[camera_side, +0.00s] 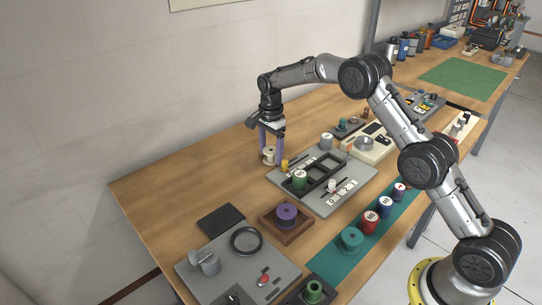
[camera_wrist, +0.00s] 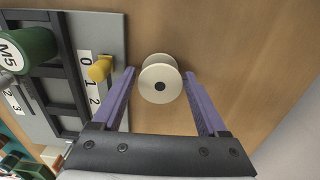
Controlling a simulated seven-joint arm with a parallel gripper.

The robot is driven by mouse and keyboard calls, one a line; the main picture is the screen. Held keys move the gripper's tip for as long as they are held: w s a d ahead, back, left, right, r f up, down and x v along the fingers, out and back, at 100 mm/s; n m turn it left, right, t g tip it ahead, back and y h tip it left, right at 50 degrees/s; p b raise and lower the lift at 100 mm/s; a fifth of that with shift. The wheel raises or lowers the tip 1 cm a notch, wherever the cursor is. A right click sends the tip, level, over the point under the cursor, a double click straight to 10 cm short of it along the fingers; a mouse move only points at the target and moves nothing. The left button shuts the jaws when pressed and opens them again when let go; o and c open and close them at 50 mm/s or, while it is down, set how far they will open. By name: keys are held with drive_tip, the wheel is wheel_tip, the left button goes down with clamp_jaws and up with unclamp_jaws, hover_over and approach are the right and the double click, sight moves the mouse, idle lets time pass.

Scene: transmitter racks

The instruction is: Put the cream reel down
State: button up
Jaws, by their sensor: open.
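The cream reel (camera_wrist: 160,68) stands on the bare wooden table, seen from above with its dark centre hole in the wrist view. In the side view the cream reel (camera_side: 269,153) shows low between the purple fingers. My gripper (camera_wrist: 158,75) is open, with one purple finger on each side of the reel. A gap shows between the reel and the fingers in the wrist view. In the side view my gripper (camera_side: 271,152) points straight down beside the grey rack board.
A grey board (camera_side: 345,192) with a black slotted rack, a yellow peg (camera_wrist: 100,68) and a green reel (camera_side: 300,178) lies close beside the gripper. A purple reel (camera_side: 287,213) sits in a wooden tray. Bare table (camera_side: 190,180) lies to the left.

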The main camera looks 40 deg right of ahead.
clamp_jaws()
idle(0.3)
drive_tip(key=shift+r, duration=0.2)
